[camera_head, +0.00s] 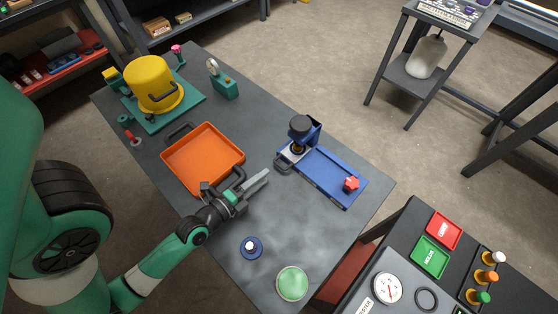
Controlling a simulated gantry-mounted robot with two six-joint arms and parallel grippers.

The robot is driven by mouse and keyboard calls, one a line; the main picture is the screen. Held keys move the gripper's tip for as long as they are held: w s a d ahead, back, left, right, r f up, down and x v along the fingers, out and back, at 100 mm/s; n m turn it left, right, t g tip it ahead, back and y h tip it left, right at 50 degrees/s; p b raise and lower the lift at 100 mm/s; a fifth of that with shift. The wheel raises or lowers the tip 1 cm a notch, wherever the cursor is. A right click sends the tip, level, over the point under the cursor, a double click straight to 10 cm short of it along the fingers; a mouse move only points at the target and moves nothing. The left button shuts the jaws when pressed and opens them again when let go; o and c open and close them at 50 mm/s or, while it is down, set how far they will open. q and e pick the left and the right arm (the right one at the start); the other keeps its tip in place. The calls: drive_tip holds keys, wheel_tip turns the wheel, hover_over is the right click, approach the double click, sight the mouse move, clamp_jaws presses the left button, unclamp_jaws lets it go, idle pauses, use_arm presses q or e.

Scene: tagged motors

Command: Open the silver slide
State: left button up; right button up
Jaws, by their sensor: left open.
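A blue fixture (333,180) lies on the right part of the dark table. At its left end a small silver slide (291,154) with a dark handle (282,167) sits below a black-topped post, which partly hides it. My left gripper (253,178) is open and empty, over the table between the orange tray and the fixture. Its fingers point toward the fixture and stop short of the handle, apart from it. My right gripper is not in view.
The orange tray (178,162) lies just left of the gripper. A red star knob (351,184) is on the fixture's right end. A blue round button (251,247) and a green disc (292,283) lie toward the front. A yellow pot (150,78) stands at the back left.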

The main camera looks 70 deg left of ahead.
sight(279, 165)
use_arm(q)
drive_tip(key=p+x, duration=0.1)
drive_tip(key=x, duration=0.7)
drive_tip(key=shift+w, duration=0.15)
clamp_jaws()
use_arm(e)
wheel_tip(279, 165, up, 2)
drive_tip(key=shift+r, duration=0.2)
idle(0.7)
